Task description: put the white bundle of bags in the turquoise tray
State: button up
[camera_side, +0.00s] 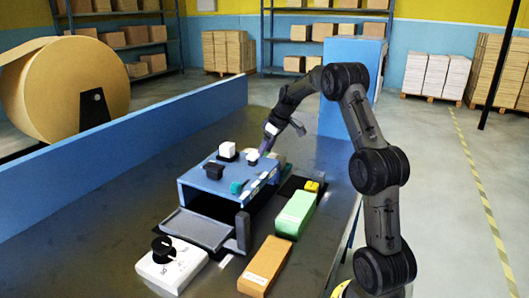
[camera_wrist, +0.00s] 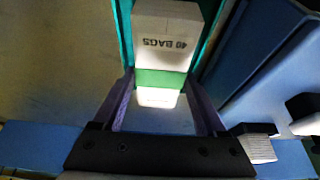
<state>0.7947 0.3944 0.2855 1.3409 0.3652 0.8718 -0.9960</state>
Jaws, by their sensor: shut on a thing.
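The white bundle of bags (camera_wrist: 166,28), printed "40 BAGS" and wrapped in a green band, is in the wrist view. My gripper (camera_wrist: 158,92) is shut on it, with a purple finger on each side. Turquoise edges, seemingly of the turquoise tray (camera_wrist: 125,35), run along both sides of the bundle. I cannot tell whether the bundle touches the tray floor. In the side view my gripper (camera_side: 265,148) reaches down behind the blue machine; the bundle and most of the tray are hidden there.
The blue machine (camera_side: 207,190) with knobs on top stands close beside my gripper. A green bundle (camera_side: 296,213), an orange-brown block (camera_side: 265,265) and a white dial box (camera_side: 172,264) lie nearer the front. A blue wall (camera_side: 130,150) borders the table's left side.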

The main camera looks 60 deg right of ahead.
jog(key=shift+f, duration=0.65)
dwell(0.8)
jog(key=o, duration=1.4)
jog(key=shift+o, duration=0.2)
jog(key=v, duration=1.4)
jog(key=w+a+r+n, duration=0.3)
jog(key=a+r, duration=0.4)
jog(key=a, duration=0.5)
jog(key=s+a+r+n+t, duration=0.1)
jog(key=s+a, duration=0.2)
jog(key=a, duration=0.4)
jog(key=s+a+r+n, duration=0.1)
jog(key=s+a, duration=0.2)
jog(key=a, duration=0.5)
jog(key=s+a+f, duration=0.3)
jog(key=s+a, duration=0.4)
jog(key=s, duration=0.3)
jog(key=s+f+m, duration=0.5)
jog(key=s+f, duration=0.2)
jog(key=f, duration=0.2)
jog(key=shift+s+a+f, duration=0.2)
jog(key=shift+a+f, duration=0.05)
jog(key=shift+f, duration=0.1)
